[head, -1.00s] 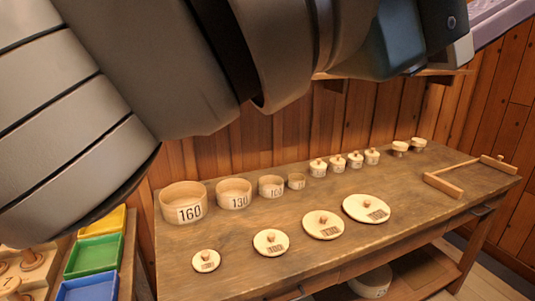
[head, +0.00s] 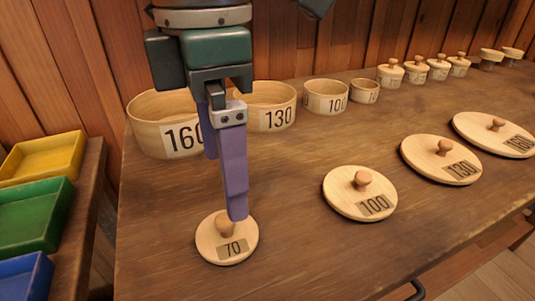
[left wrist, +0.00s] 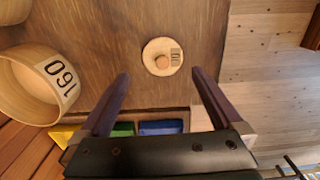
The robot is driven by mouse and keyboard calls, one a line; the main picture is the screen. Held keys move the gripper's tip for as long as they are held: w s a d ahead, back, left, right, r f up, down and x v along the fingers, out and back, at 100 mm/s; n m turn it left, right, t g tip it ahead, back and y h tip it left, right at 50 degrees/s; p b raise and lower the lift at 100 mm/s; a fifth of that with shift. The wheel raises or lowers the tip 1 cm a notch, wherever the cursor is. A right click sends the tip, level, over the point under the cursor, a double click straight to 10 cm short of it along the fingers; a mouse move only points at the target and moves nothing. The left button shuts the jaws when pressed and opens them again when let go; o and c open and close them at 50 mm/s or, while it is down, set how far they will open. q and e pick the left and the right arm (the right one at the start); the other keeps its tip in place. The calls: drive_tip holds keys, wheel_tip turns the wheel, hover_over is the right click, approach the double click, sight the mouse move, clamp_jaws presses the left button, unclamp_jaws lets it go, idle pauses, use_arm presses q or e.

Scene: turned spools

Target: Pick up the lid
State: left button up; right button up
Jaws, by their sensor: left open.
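A small round wooden lid marked 70 (head: 212,249) lies flat on the table near its front left, its knob partly hidden behind a finger. My left gripper (head: 226,190) points down over this lid, its purple fingers apart. In the left wrist view the lid (left wrist: 152,48) and its knob lie just beyond the gap between the open fingertips (left wrist: 160,76), with nothing held. Larger lids marked 100 (head: 345,200), 130 (head: 425,160) and 160 (head: 485,137) lie in a row to the right. My right gripper is not in view.
Open round boxes marked 160 (head: 150,137), 130 (head: 275,103), 100 (head: 322,96) and 70 (head: 362,92) stand behind. Several small knobbed jars (head: 414,75) stand further right. Yellow, green and blue trays (head: 35,215) are at left. Bare table surrounds the 70 lid.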

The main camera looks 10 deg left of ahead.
sight(225, 218)
use_arm(q)
drive_tip(key=f, duration=0.2)
drive_tip(key=shift+s+d+f, duration=0.15)
drive_tip(key=shift+s+f, duration=0.15)
drive_tip(key=f, duration=0.5)
drive_tip(key=shift+a+f, duration=0.3)
drive_tip(key=shift+f, duration=0.1)
drive_tip(key=shift+c, duration=0.2)
drive_tip(key=c, duration=1)
drive_tip(key=shift+o, duration=0.2)
